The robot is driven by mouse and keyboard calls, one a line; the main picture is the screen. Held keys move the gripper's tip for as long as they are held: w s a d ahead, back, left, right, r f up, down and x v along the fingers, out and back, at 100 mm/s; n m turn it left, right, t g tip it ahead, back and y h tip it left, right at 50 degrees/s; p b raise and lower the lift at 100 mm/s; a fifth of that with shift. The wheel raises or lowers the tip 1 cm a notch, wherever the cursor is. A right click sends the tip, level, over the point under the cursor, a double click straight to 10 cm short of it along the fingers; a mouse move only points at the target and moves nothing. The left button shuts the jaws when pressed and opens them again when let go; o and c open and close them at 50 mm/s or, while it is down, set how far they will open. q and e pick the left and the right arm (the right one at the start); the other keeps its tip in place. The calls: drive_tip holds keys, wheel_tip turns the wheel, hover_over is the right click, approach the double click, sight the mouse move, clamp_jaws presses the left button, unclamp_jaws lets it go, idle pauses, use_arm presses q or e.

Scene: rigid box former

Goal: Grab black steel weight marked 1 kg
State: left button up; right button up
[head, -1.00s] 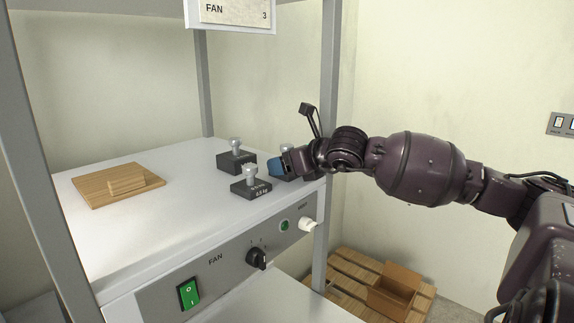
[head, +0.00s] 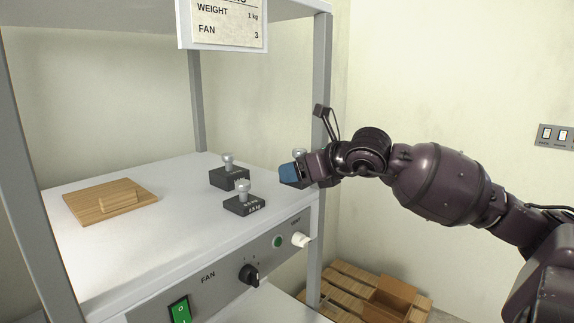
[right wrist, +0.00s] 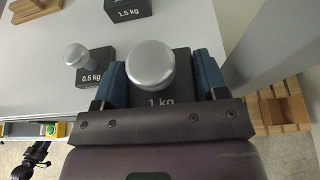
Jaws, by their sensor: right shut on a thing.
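The 1 kg weight is a black block with a silver round knob. In the right wrist view, the 1 kg weight (right wrist: 150,65) sits between the two blue fingers, its label partly covered by my gripper. My right gripper (head: 290,174) is shut on it at the right end of the white worktop.
A 0.5 kg weight (head: 240,207) and a 1.5 kg weight (head: 227,179) stand left of my gripper. A wooden board (head: 85,205) lies farther left. A grey upright post (head: 322,100) is close to my right arm. A wooden pallet (head: 345,285) lies on the floor.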

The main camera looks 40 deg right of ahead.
drive_tip(key=s+d, duration=0.1)
drive_tip(key=s, duration=1.1)
drive_tip(key=shift+s+r, duration=0.2)
